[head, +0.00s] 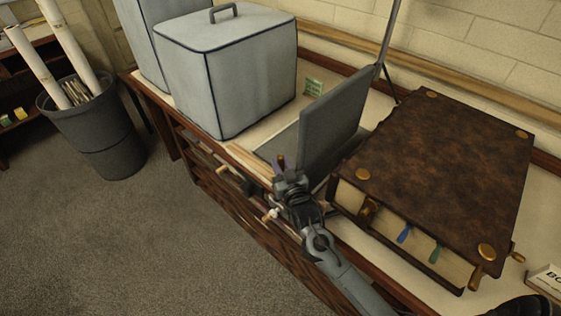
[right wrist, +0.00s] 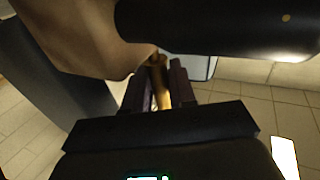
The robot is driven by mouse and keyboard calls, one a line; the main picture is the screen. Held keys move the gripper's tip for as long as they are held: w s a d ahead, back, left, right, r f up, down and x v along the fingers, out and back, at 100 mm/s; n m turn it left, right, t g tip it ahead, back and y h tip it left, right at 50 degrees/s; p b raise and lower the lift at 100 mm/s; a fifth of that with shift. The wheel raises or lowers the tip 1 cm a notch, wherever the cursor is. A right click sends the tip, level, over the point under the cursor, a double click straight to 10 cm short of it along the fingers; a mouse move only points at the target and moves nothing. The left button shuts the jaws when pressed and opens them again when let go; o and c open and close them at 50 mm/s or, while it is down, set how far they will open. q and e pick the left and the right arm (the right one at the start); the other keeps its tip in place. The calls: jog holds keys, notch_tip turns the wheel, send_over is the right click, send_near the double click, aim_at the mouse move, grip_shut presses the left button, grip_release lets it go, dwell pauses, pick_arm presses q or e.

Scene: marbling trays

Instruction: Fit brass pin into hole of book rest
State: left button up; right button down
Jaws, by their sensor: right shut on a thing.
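My right gripper (head: 281,163) is over the table's front edge, just in front of a grey stand with an upright panel (head: 335,120) and a flat base, which looks like the book rest. In the right wrist view my right gripper (right wrist: 158,88) has its dark fingers shut on the brass pin (right wrist: 161,85). The pin's far end is close to a tan surface and a dark rounded part; I cannot tell whether it touches either. In the head view the pin is too small to make out clearly. The hole is not visible. My left gripper is not in view.
A large brown book (head: 440,165) with brass bosses and coloured ribbons lies right of the stand. A grey covered box (head: 228,75) stands behind to the left. A bin with rolls (head: 100,130) is on the floor. A thin pole rises behind the stand.

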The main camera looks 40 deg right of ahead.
dwell(0.3)
jog(key=shift+p, duration=0.35)
dwell(0.4)
jog(key=shift+p, duration=0.4)
dwell(0.4)
jog(key=shift+f, duration=0.2)
dwell(0.4)
jog(key=shift+f+b, duration=0.45)
jog(key=shift+f, duration=0.45)
jog(key=shift+f, duration=0.2)
jog(key=shift+f, duration=0.1)
jog(key=shift+p, duration=0.3)
jog(key=shift+f, duration=0.15)
dwell(0.5)
